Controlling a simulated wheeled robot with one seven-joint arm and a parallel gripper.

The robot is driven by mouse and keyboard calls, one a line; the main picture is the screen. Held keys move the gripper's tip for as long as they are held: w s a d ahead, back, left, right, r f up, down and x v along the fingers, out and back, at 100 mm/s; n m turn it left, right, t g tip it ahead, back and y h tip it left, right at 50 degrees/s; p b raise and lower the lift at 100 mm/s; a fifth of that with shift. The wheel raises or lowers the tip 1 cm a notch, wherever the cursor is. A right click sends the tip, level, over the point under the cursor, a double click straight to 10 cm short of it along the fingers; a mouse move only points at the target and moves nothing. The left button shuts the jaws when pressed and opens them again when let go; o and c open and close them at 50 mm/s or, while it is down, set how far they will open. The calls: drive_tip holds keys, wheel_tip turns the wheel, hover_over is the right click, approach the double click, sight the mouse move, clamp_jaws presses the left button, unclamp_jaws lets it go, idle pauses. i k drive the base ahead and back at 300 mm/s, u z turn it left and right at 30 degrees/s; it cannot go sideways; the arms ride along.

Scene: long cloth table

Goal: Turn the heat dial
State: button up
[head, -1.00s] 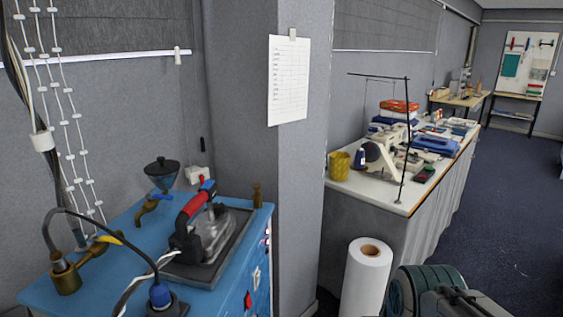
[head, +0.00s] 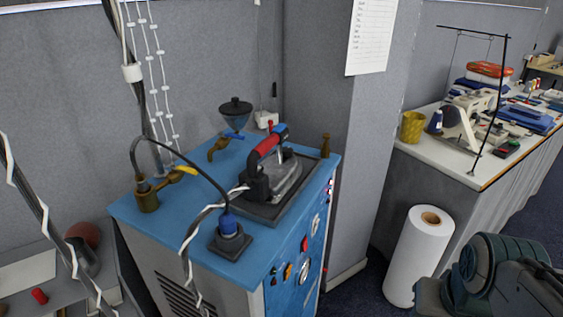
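A blue steam-iron station (head: 190,235) stands left of the grey pillar. Its right-hand front panel, seen at a steep angle, carries small round dials or gauges (head: 315,224), a red-marked control (head: 304,244) and several small knobs (head: 287,272). I cannot tell which one is the heat dial, nor its setting. An iron with a red handle (head: 265,149) rests on a dark pad (head: 300,200) on top of the station. My arm (head: 500,280) shows in part at the lower right, apart from the station. My gripper's fingertips are not in view.
A white paper roll (head: 416,258) stands on the floor between the station and my arm. A long cloth-covered table (head: 420,200) with sewing things lies at the right. The pillar (head: 335,150) rises behind the station. A low grey surface (head: 35,300) is at the lower left.

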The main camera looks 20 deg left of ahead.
sight(287, 151)
drive_tip(key=z, duration=0.25)
drive_tip(key=i, duration=1.1)
drive_tip(key=u, duration=0.55)
